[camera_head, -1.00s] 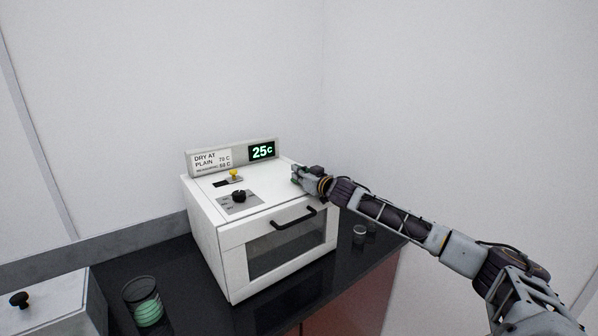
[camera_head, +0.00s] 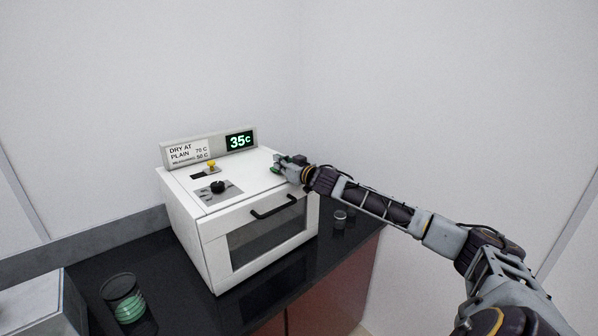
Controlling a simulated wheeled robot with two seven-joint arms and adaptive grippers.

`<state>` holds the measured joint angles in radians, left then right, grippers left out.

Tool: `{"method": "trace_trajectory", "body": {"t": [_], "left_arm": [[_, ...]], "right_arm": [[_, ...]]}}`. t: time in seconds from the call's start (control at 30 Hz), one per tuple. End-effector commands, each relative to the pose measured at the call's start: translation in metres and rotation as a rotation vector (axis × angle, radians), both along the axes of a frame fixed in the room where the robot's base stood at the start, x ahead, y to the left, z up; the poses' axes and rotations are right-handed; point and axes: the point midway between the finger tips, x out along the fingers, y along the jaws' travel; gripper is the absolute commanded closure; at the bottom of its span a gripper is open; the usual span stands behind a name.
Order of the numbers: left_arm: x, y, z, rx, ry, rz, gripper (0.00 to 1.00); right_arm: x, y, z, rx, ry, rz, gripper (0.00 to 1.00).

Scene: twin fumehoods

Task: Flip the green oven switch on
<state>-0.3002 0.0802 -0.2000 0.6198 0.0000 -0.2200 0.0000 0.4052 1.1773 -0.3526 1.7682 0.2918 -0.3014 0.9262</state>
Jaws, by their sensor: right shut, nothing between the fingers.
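A white oven (camera_head: 262,222) with a dark window and a black door handle stands on the dark counter. Its display (camera_head: 240,141) reads 35c in green-white digits. A small switch with a yellow knob (camera_head: 211,165) stands in a dark slot on the top panel; I see no green switch. A black dial (camera_head: 218,187) sits in front of it on a grey plate. My right gripper (camera_head: 279,162) is shut and empty by the right rear part of the oven top, to the right of the switch and apart from it. My left gripper is out of view.
A glass beaker with green contents (camera_head: 125,300) stands on the counter (camera_head: 170,262) left of the oven. Small glass containers (camera_head: 340,217) stand right of the oven, below my right arm. A grey box (camera_head: 40,308) is at the lower left. White walls stand behind.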

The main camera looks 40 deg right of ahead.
Motion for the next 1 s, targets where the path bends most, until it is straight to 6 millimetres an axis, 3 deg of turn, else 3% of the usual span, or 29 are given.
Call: {"method": "trace_trajectory", "body": {"t": [1.0], "left_arm": [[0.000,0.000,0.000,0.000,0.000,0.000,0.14]], "right_arm": [[-0.037,-0.003,0.001,-0.001,0.001,0.000,1.00]]}}
